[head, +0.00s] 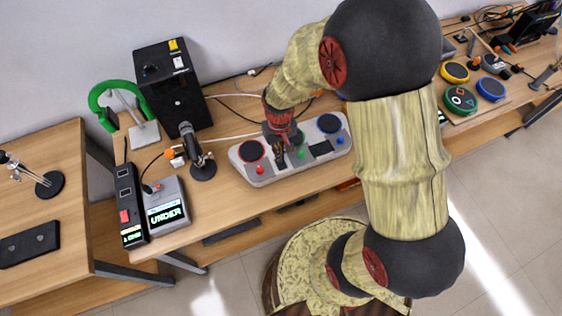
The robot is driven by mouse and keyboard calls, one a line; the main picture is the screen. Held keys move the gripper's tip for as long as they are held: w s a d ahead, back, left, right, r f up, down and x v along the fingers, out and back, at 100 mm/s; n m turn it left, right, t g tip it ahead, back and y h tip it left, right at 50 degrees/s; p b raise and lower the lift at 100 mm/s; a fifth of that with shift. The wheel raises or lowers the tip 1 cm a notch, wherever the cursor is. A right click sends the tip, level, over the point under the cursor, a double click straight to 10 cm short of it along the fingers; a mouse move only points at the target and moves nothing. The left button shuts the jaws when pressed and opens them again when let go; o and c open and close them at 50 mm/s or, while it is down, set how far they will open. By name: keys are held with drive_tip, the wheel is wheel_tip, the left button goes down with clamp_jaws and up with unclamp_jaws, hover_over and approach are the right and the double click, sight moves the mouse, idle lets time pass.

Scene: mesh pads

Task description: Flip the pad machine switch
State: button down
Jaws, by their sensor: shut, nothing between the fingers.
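A light grey console (262,178), which looks like the pad machine, lies on the wooden desk in the middle of the head view. It has a round dark pad with a red rim (251,151) at left and one with a blue rim (329,123) at right. Small red (260,170), green (300,154) and blue (340,141) knobs line its front. A dark rectangle (320,148) sits right of its middle. Contact cannot be told. No switch shows clearly on it; my gripper covers part.
Left of the console stand a microphone (198,158), a grey box with a lit display (166,205), a black switch strip (128,200), a black tower (172,85) and green headphones (100,104) on a stand. Coloured round pads (460,99) lie at the right.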

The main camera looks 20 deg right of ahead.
drive_tip(key=shift+f+b, duration=0.55)
drive_tip(key=shift+f, duration=0.45)
idle(0.4)
drive_tip(key=shift+r, duration=0.2)
drive_tip(key=shift+r+p, duration=2.8)
drive_tip(key=shift+r, duration=0.6)
drive_tip(key=s+g, duration=0.1)
drive_tip(key=s, duration=0.3)
wheel_tip(320, 180, up, 25)
drive_tip(key=t+b, duration=0.5)
drive_tip(key=t, duration=0.2)
hover_over(284, 169)
drive_tip(key=s, duration=1.1)
drive_tip(key=shift+w+a+r, duration=0.1)
drive_tip(key=shift+w+r, duration=0.05)
drive_tip(key=shift+w, duration=0.05)
